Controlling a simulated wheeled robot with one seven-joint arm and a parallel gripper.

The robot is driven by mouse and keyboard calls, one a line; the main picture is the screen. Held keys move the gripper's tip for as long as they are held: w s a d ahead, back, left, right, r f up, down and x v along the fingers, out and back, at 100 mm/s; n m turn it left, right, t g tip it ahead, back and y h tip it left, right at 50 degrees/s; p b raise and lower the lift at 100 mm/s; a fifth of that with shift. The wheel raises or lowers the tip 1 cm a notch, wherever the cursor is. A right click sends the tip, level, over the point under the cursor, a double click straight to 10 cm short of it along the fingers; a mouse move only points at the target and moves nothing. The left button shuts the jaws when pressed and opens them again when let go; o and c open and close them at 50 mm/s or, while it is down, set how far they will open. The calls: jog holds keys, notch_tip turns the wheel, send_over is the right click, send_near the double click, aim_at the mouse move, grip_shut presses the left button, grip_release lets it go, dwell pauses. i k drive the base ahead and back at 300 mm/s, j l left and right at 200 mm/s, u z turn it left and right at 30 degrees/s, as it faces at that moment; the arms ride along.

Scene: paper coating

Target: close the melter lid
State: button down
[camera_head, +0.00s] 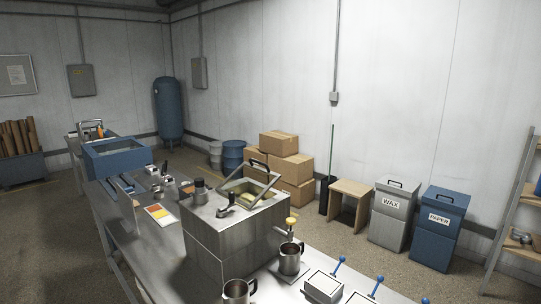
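The melter (222,240) is a stainless steel box standing on the metal bench. Its lid (274,186) is raised and tilted at the right side of the top opening, with a dark handle (258,163) near its upper edge. Yellowish blocks (246,199) show inside the opening. A small dark lever (229,204) stands on the front of the melter's top. My gripper is not in view.
Two metal mugs (290,260) (236,291) stand in front of the melter, near a yellow-knobbed valve (291,222). Blue-handled plates (323,286) lie on the bench (168,243) at lower right. A dark jar (200,192) sits at the melter's back left. Open floor (380,270) lies to the right.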

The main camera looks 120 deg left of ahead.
aim_at(267, 171)
jog(key=i+j+u, duration=1.15)
jog(key=i+u, duration=0.15)
jog(key=i, duration=0.15)
jog(key=i+j+u, duration=0.25)
jog(key=i+u, duration=0.2)
jog(key=i, duration=0.2)
jog(key=i+u, duration=0.45)
jog(key=i, duration=0.2)
jog(key=i+l+u, duration=0.2)
jog(key=i+u, duration=0.25)
jog(key=i, duration=0.25)
jog(key=i+u, duration=0.45)
jog(key=i+l+u, duration=0.15)
jog(key=u, duration=0.25)
jog(key=i, duration=0.1)
